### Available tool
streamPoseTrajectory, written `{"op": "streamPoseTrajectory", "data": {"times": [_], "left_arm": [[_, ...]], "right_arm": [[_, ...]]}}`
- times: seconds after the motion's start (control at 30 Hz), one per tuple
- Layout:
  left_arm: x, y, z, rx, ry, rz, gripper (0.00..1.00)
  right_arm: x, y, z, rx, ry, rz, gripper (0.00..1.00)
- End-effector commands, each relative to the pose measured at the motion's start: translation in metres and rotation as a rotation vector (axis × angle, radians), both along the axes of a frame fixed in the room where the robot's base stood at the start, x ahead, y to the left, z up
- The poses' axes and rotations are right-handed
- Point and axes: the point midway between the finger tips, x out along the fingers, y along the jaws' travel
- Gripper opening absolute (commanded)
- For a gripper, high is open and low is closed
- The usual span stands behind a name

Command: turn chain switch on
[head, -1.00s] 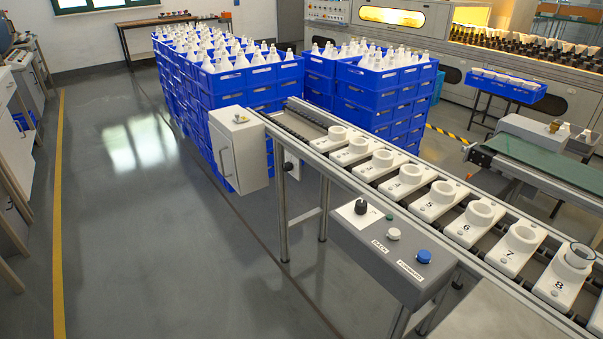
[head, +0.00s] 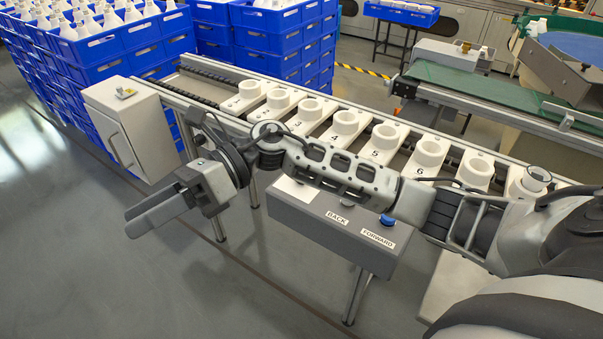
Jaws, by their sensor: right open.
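The grey control box (head: 335,232) hangs on the near side of the conveyor. Its BACK and FORWARD labels show, with part of the blue button (head: 387,220) above FORWARD. A piece of the box's white plate (head: 295,191) shows, but the black knob seen on it earlier is hidden behind my right arm. My right gripper (head: 131,221) is open and empty, in the air to the left of the control box. It points to the left, away from the box. My left gripper is out of view.
A grey cabinet (head: 138,133) with a handle and a small fitting on top stands at the conveyor's left end. Numbered white holders (head: 341,128) line the conveyor. The floor at lower left is clear.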

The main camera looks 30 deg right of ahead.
Motion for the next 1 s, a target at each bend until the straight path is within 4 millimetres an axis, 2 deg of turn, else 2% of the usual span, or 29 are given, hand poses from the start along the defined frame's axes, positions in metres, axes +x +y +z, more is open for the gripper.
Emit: {"op": "streamPoseTrajectory", "data": {"times": [0.03, 0.07, 0.17, 0.2, 0.3, 0.4, 0.43, 0.53, 0.67, 0.87, 1.0], "left_arm": [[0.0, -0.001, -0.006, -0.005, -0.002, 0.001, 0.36], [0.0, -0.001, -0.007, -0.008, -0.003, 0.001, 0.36], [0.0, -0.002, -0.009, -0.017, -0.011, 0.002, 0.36], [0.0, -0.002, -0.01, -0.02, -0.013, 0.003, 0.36], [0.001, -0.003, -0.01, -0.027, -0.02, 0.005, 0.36], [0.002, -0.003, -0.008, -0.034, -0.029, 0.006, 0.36], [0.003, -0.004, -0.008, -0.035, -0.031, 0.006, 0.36], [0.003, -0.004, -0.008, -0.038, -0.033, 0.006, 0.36], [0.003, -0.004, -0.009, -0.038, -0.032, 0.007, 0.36], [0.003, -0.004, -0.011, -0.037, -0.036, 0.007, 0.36], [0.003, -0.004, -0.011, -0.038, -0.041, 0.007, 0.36]], "right_arm": [[0.011, -0.02, -0.013, -0.181, -0.189, 0.079, 0.52], [0.017, -0.034, -0.02, -0.287, -0.282, 0.128, 0.52], [0.044, -0.097, -0.031, -0.64, -0.517, 0.272, 0.52], [0.054, -0.126, -0.029, -0.772, -0.576, 0.319, 0.52], [0.073, -0.194, -0.012, -1.052, -0.647, 0.405, 0.52], [0.08, -0.245, 0.011, -1.246, -0.651, 0.456, 0.52], [0.08, -0.257, 0.017, -1.286, -0.645, 0.466, 0.52], [0.08, -0.28, 0.029, -1.371, -0.629, 0.487, 0.52], [0.079, -0.288, 0.026, -1.4, -0.617, 0.496, 0.52], [0.078, -0.288, -0.009, -1.397, -0.616, 0.498, 0.52], [0.078, -0.287, -0.04, -1.396, -0.617, 0.499, 0.52]]}}
